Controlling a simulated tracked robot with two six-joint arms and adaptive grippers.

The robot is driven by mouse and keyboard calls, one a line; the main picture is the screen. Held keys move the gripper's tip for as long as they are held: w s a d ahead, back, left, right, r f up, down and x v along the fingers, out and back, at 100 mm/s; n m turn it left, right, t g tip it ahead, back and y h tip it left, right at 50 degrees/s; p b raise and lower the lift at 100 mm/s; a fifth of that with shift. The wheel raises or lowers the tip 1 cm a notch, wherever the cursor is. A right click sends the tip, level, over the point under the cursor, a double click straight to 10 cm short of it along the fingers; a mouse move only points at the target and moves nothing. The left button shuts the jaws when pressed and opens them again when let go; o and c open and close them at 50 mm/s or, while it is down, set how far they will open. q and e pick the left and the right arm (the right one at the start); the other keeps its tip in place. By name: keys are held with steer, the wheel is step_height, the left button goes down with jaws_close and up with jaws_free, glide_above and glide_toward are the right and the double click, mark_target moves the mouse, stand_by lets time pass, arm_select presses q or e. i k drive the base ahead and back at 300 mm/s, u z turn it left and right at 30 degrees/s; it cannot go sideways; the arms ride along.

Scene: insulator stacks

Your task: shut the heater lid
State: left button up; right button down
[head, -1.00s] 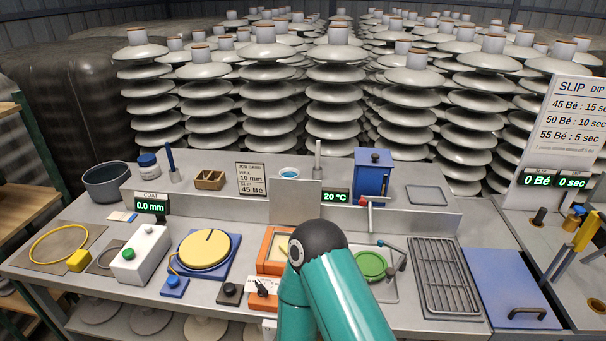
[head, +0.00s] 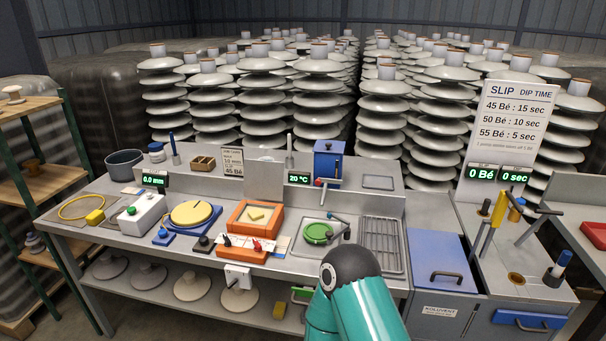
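An orange unit (head: 237,217), which looks like the heater, stands on the bench left of centre. A small yellow block (head: 256,214) lies on its exposed top. A plain grey panel (head: 264,182) stands upright just behind it; it may be the raised lid, but I cannot tell for sure. Neither gripper shows.
Left of the unit stand a yellow disc (head: 195,213) on a blue base and a white box (head: 142,212). To its right are a green disc (head: 318,232), a wire rack (head: 382,244) and a blue handled cover (head: 437,258). Insulator stacks fill the background.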

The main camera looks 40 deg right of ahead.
mark_target(263, 179)
steer(key=k, duration=1.05)
steer(key=z, duration=0.5)
steer(key=i, duration=0.85)
steer(key=z, duration=0.05)
